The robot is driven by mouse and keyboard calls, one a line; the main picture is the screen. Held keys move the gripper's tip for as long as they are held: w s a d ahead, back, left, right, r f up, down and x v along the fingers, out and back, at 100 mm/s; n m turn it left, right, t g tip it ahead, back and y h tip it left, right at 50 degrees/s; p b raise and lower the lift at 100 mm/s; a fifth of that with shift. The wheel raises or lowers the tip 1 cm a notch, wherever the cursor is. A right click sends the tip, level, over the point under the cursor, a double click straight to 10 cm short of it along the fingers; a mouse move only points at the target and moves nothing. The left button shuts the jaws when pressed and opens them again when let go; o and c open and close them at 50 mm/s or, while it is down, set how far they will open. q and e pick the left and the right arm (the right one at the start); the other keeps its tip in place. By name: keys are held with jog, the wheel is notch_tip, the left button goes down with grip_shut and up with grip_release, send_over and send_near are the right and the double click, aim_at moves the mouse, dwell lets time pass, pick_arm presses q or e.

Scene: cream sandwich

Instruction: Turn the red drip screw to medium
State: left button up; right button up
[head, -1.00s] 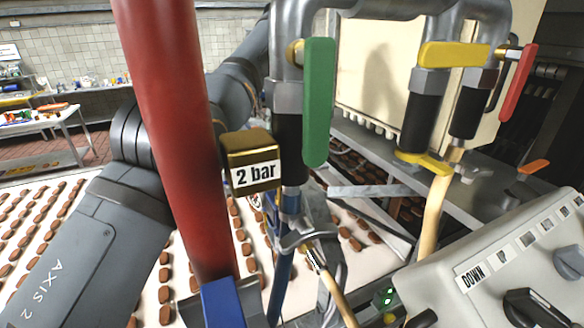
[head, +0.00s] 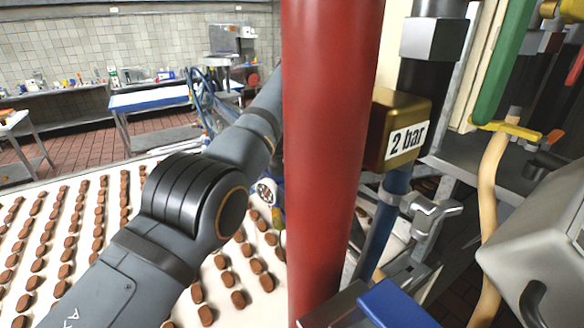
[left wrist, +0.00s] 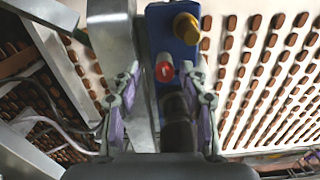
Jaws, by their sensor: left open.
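The red drip screw (left wrist: 165,71) shows in the left wrist view as a small red knob with a pale mark, on the lower part of a blue block (left wrist: 167,45). My left gripper (left wrist: 162,78) is open, with one finger on each side of the screw. Whether the fingers touch anything is unclear. In the head view my left arm comes in from the left and passes behind a thick red pipe, and its gripper cannot be made out. The screw's setting is not readable. My right gripper is in neither current view.
A brass fitting (left wrist: 186,27) sticks out by the screw. The red pipe (head: 330,150) stands upright in the head view, beside a brass "2 bar" block (head: 398,130). Chocolate pieces lie in rows on a white conveyor (head: 60,200). Green and yellow valve handles are at right.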

pick_arm(q)
jog(key=shift+d, duration=0.25)
jog(key=shift+a, duration=0.7)
jog(key=shift+c, duration=0.9)
jog(key=shift+a, duration=0.1)
jog(key=shift+c, duration=2.4)
jog(key=shift+d, duration=0.3)
jog(key=shift+c, duration=1.2)
grip_shut()
pick_arm(e)
jog(key=shift+a, duration=0.3)
